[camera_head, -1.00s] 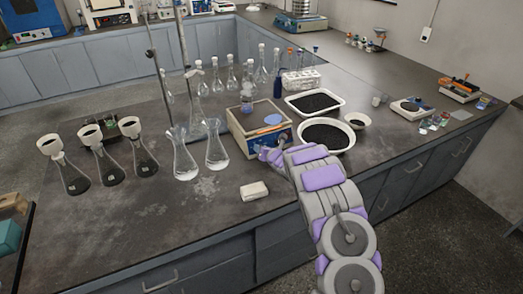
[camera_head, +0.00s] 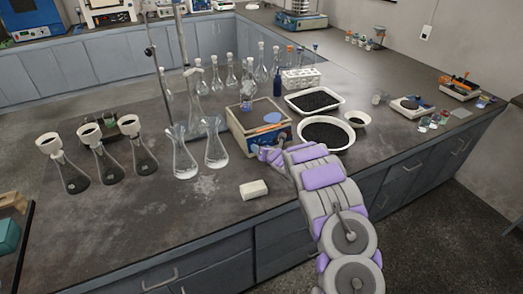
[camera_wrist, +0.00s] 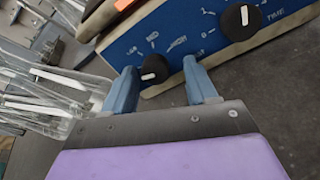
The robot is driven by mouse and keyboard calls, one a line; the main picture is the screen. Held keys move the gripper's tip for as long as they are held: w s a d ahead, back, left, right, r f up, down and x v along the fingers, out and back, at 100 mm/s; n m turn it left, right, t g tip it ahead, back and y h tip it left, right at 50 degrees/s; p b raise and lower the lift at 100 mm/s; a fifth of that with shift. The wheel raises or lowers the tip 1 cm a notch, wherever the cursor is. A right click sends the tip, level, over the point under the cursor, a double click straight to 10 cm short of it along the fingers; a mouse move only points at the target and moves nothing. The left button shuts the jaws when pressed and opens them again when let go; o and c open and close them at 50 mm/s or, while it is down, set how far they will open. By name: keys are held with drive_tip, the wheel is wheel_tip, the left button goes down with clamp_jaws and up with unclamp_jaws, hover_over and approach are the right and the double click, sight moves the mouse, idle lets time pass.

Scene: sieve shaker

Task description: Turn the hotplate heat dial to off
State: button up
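The hotplate (camera_head: 262,142) is a box with a tan rim and a blue front panel, on the dark bench. In the wrist view its blue panel (camera_wrist: 118,50) has two black dials. The heat dial (camera_wrist: 155,69), under marks that look like LOW, MED and HIGH, has a white pointer line tilted slightly from level. The second dial (camera_wrist: 241,20) is beside the word TIME. My gripper (camera_wrist: 160,66) is open, its blue fingers on either side of the heat dial with visible gaps; I cannot tell whether its tips touch the panel. In the head view my gripper (camera_head: 268,155) is at the hotplate's front.
Two clear flasks (camera_head: 184,160) stand left of the hotplate. A white block (camera_head: 254,189) lies near the front edge. Trays of black grains (camera_head: 349,146) sit to the right. Several funnel-topped flasks (camera_head: 106,168) stand at left.

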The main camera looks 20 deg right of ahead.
drive_tip(key=shift+r, duration=0.1)
drive_tip(key=p+v, duration=0.2)
drive_tip(key=v, duration=1.5)
drive_tip(key=shift+p, duration=0.4)
drive_tip(key=shift+s, duration=0.15)
